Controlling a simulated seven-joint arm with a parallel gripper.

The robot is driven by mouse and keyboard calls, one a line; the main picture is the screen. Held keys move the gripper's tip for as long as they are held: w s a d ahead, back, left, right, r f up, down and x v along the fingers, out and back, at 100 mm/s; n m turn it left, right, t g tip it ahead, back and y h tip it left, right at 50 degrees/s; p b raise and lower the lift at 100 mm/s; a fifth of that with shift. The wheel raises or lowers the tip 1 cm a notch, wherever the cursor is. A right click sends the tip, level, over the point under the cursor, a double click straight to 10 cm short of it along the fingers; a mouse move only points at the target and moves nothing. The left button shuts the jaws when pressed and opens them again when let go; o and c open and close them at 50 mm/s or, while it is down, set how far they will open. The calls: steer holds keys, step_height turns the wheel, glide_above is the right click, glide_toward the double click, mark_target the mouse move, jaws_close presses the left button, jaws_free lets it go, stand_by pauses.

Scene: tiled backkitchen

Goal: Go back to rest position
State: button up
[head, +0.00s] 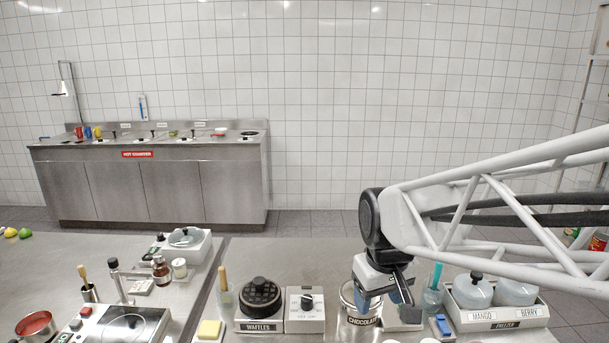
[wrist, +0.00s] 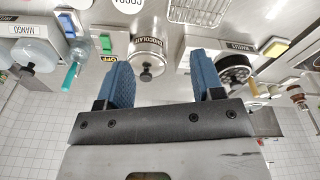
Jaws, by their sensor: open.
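My gripper (head: 385,300) hangs from the arm on the right of the head view, just above the chocolate pot (head: 359,318). In the wrist view my gripper (wrist: 162,82) has its two blue fingers wide apart, with nothing between them in their grasp. The lidded chocolate pot shows beyond the fingertips in the wrist view (wrist: 148,52), its dark knob in line with the gap. In the head view the arm and fingers hide part of the pot.
A waffle maker (head: 260,297) and a dial box (head: 305,310) stand left of the pot. A freezer tray (head: 505,318) with mango and berry tubs stands right. A turquoise-handled tool (head: 436,280) stands upright close to my gripper. The hot counter (head: 150,180) is at the back wall.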

steer(key=s+d+m+t, duration=0.1)
steer(key=s+d+m, duration=0.2)
steer(key=s, duration=1)
steer(key=shift+s+d+m, duration=0.15)
steer(key=shift+d+m, duration=0.25)
steer(key=shift+d, duration=0.7)
